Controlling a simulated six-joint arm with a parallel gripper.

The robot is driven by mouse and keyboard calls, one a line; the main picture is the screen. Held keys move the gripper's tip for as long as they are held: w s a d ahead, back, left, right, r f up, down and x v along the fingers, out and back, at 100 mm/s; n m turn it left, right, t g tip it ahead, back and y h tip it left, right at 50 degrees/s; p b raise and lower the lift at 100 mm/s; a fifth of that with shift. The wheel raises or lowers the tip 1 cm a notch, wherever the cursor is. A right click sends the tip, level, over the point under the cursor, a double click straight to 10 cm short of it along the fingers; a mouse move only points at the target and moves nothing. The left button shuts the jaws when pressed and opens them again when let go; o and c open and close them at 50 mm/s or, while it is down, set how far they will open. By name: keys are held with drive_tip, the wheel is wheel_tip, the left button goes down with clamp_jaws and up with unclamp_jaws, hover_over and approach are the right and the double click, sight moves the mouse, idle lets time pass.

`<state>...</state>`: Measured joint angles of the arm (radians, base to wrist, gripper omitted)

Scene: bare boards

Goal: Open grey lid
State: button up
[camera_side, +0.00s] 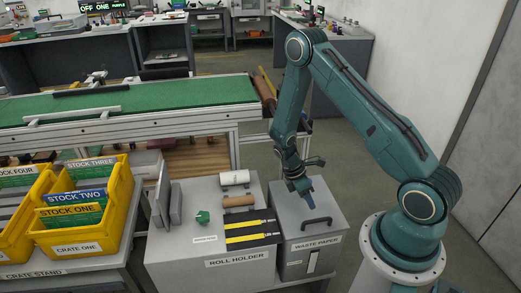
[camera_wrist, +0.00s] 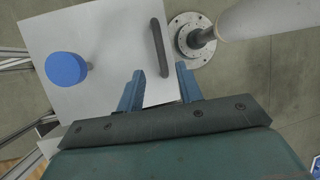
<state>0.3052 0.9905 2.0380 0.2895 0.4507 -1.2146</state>
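The grey lid (camera_side: 290,217) lies flat and closed on top of the grey box labelled WASTE PAPER (camera_side: 317,243). It has a dark bar handle (camera_side: 317,222) towards its right front. In the wrist view the lid (camera_wrist: 110,40) is a pale panel, with the dark handle (camera_wrist: 159,46) near its right edge. My gripper (camera_side: 303,187) is above the back part of the lid in the side view. In the wrist view my gripper (camera_wrist: 158,78) has its two blue fingers apart, with nothing between them. The handle lies beyond the fingertips, not gripped.
A blue round object (camera_wrist: 66,68) shows at the lid's left in the wrist view. The roll holder (camera_side: 210,250) stands left of the box, with rolls and yellow-edged strips on top. Yellow crates (camera_side: 85,240) stand further left. A green conveyor (camera_side: 130,98) runs behind.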

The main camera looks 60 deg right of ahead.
drive_tip(key=a+r+m+t, duration=0.1)
drive_tip(key=a+r, duration=0.2)
drive_tip(key=r, duration=0.6)
drive_tip(key=w+a+r+m+t, duration=0.1)
drive_tip(key=a+r+m+t, duration=0.1)
drive_tip(key=r, duration=0.7)
drive_tip(key=w+a+r+m+t, duration=0.1)
drive_tip(key=a+r+m+t, duration=0.1)
drive_tip(key=r, duration=0.7)
drive_tip(key=shift+w+a+r, duration=0.25)
drive_tip(key=shift+a+r, duration=0.1)
drive_tip(key=shift+a, duration=0.45)
drive_tip(key=s+a+r+m+t+y, duration=0.1)
drive_tip(key=s+a+r+m+t, duration=0.1)
drive_tip(key=s+r, duration=0.4)
drive_tip(key=s+a+r+m+t, duration=0.2)
drive_tip(key=s+a+r+t, duration=0.1)
drive_tip(key=s+a+r, duration=0.2)
drive_tip(key=shift+s+a+r+y, duration=0.3)
drive_tip(key=shift+s+r+y, duration=0.1)
drive_tip(key=shift+s, duration=0.65)
drive_tip(key=shift+w, duration=0.1)
